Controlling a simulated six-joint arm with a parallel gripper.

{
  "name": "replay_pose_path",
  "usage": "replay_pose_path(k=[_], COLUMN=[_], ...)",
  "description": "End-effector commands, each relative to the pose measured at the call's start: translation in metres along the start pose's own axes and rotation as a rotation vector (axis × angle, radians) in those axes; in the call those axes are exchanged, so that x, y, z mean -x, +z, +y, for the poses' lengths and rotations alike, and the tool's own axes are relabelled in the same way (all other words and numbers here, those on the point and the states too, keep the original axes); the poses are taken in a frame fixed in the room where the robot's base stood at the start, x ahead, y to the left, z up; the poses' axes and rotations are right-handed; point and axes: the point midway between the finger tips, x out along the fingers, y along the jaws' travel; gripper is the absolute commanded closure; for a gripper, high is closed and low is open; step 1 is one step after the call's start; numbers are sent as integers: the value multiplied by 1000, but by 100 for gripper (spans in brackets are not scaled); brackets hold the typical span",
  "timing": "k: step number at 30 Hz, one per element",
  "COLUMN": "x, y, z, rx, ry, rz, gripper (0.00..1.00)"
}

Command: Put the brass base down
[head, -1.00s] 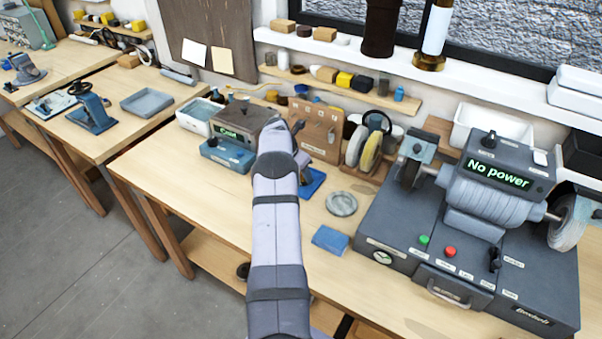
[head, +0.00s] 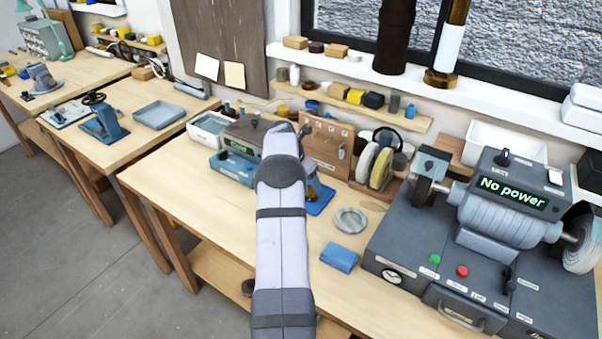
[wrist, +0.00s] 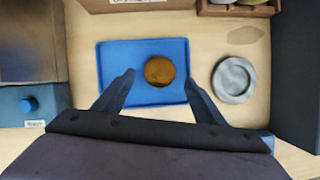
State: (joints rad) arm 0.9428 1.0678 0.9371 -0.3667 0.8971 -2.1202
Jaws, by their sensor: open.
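The brass base (wrist: 159,71) is a round brown-gold disc seen from above in the wrist view. It lies over the blue mat (wrist: 113,62) and appears to rest on it. My gripper (wrist: 158,84) is open, with one dark finger on each side of the base and visible gaps between. In the head view my arm hides most of the gripper and the base; part of the blue mat (head: 321,203) shows to the right of the arm.
A round grey dish (wrist: 234,80) stands just right of the mat; it also shows in the head view (head: 350,220). A blue block (head: 339,258) lies in front of it. The grey polishing machine (head: 470,245) reads "No power". A blue unit (wrist: 35,104) stands left of the mat.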

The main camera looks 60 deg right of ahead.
Motion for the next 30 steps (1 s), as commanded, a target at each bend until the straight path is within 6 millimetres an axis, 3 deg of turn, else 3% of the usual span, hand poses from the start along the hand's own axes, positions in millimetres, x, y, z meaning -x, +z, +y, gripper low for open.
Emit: replay_pose_path(k=[12,25,30], x=[63,76,88], y=[0,-2,-25], z=[1,1,11], rx=[0,-1,-48], ry=[2,1,16], rz=[-2,1,19], gripper=[36,36,36])
